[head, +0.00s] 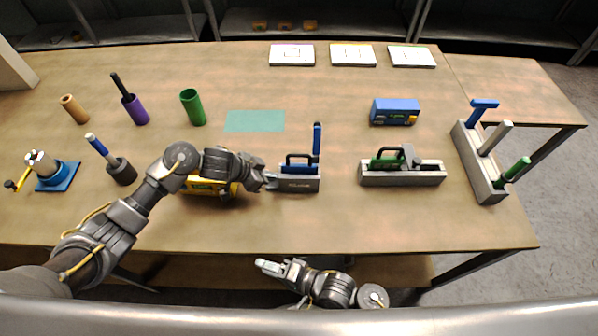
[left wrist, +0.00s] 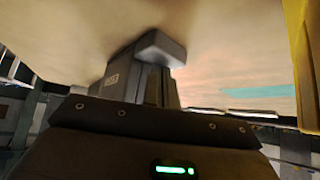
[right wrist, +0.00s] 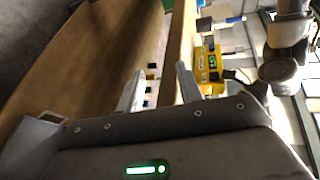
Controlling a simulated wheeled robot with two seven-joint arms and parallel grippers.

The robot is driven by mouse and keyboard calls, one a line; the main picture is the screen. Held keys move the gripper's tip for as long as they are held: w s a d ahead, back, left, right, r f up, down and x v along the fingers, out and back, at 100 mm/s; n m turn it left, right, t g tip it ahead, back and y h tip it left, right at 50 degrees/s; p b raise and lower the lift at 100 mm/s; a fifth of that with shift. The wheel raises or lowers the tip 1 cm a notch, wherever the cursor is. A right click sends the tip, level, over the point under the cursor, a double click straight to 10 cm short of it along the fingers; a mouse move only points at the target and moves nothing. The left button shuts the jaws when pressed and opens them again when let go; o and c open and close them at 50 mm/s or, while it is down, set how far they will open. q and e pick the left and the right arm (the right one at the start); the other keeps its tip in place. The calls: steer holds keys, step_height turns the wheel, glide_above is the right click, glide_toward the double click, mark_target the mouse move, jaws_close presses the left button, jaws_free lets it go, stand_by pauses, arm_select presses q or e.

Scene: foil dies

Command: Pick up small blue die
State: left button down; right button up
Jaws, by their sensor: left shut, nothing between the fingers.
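A blue die with a black handle (head: 297,167) sits in a grey block (head: 299,184) near the middle of the table. A blue lever stands upright at its right end. I cannot tell whether this or another blue piece is the small die. My left gripper (head: 270,182) is shut and empty at the left end of that grey block; contact is unclear. Its closed fingers fill the middle of the left wrist view (left wrist: 158,48), where no die shows. My right gripper (head: 268,266) is low, in front of the table edge. Its fingers stand apart in the right wrist view (right wrist: 158,85).
A yellow device (head: 212,188) lies under my left forearm. A grey block with a green piece (head: 402,176) stands to the right, with a blue box (head: 395,109) behind. A rack (head: 480,165) holds blue, grey and green handled pieces. A teal mat (head: 254,121) lies bare.

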mark_target(300, 157)
step_height(300, 157, up, 6)
steer(key=a+r+y, duration=0.1)
steer(key=w+d+r+m+t, duration=0.1)
steer(key=w+d, duration=0.1)
steer(key=w, duration=0.1)
steer(key=w+d+r+m+t, duration=0.1)
steer(key=w+d+t, duration=0.1)
steer(key=w, duration=0.1)
steer(key=w+d+r+m+t+h, duration=0.1)
steer(key=w+d+r, duration=0.1)
steer(key=w, duration=0.1)
steer(key=shift+w+d, duration=0.1)
steer(key=shift+w, duration=0.1)
steer(key=w+d+r+m+t+h, duration=0.3)
steer(key=w+d+r+t, duration=0.2)
steer(key=w+d, duration=0.35)
steer(key=x, duration=1.1)
steer(key=shift+a+f, duration=0.15)
steer(key=shift+a, duration=0.1)
jaws_close()
